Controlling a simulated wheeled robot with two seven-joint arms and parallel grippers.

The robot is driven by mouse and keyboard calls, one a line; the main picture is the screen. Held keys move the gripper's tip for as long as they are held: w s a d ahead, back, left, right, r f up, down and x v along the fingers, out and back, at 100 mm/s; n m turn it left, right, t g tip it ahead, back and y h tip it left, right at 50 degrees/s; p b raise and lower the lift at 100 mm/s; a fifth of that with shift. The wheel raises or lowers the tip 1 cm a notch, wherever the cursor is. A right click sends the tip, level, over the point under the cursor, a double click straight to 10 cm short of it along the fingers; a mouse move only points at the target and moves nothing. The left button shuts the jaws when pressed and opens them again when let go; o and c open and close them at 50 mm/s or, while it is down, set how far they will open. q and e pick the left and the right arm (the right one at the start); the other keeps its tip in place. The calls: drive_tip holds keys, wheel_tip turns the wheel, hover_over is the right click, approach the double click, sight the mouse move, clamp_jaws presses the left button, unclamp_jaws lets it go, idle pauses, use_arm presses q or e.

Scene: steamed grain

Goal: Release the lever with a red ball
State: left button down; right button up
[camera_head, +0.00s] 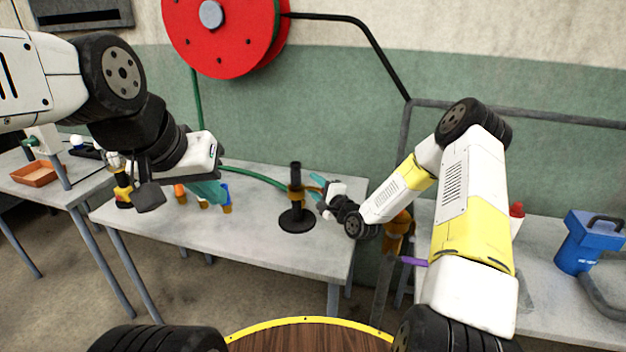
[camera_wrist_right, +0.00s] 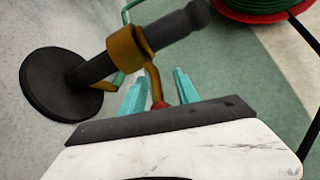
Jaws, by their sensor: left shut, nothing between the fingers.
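A black post on a round black base stands upright on the middle table (camera_head: 296,222), with an ochre collar (camera_head: 297,196) around it. In the right wrist view the collar (camera_wrist_right: 131,54) carries an ochre lever (camera_wrist_right: 154,82) with a red ball (camera_wrist_right: 159,105) at its end. My right gripper (camera_head: 318,189) is beside the post. Its teal fingers (camera_wrist_right: 160,80) are apart, with the lever and ball between them and visible gaps at the sides. My left gripper (camera_head: 214,192) is shut and empty over the left part of the table; its fingertips are hard to make out.
Small orange and blue items (camera_head: 226,198) stand behind my left gripper. A green hose (camera_head: 250,174) runs along the table from a red reel (camera_head: 222,36) on the wall. A blue box (camera_head: 583,242) stands on the right table. An orange tray (camera_head: 34,175) is at far left.

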clamp_jaws()
idle(1.4)
